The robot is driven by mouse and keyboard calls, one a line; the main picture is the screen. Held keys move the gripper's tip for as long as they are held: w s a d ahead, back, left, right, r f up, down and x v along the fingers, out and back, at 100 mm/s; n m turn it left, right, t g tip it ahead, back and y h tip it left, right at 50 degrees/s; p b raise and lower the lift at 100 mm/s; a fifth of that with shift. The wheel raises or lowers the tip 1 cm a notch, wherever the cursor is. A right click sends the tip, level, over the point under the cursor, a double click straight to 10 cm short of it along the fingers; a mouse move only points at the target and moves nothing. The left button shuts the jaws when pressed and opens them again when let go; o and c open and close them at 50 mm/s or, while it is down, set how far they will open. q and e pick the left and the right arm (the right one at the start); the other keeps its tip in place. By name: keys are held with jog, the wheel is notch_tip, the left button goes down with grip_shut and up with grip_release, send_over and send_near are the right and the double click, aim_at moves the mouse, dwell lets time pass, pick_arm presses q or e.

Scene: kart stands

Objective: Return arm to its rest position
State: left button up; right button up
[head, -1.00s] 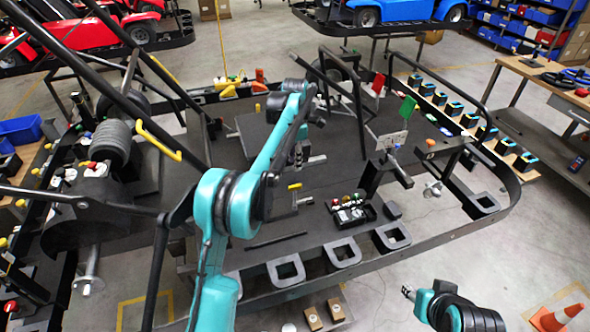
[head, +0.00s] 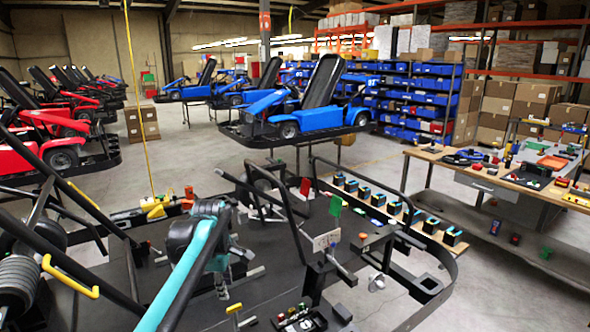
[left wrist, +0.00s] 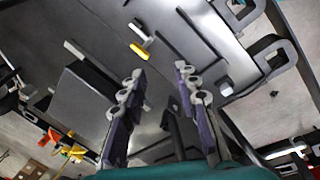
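My left arm (head: 190,275) reaches up from the bottom of the head view over the dark kart floor (head: 275,285). Its gripper (head: 238,280) hangs over that floor, partly hidden by the arm. In the left wrist view the two fingers of my left gripper (left wrist: 161,72) stand apart with nothing between them. Beyond them is the grey kart floor, with a small yellow-tipped lever (left wrist: 139,50). My right arm and right gripper are out of the head view.
Black frame bars (head: 290,205) stand close behind my left arm, and a yellow handle (head: 70,277) is at the left. A row of black and blue blocks (head: 395,207) lines the kart's far side. A workbench (head: 480,180) stands at the right.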

pick_arm(q)
jog(key=s+d+f+m+t+b, duration=0.1)
jog(key=s+f+m+t+b, duration=0.25)
jog(key=s+m, duration=1)
jog(key=s+f+m+t+b, duration=0.1)
jog(key=s+f+m, duration=0.1)
jog(key=s+f, duration=0.3)
jog(key=s+f+m+b, duration=0.1)
jog(key=s+f, duration=0.3)
jog(key=s, duration=0.5)
jog(key=shift+s+d+f+m+t, duration=0.2)
jog(key=shift+d+f+m+t, duration=0.15)
jog(key=shift+m, duration=0.3)
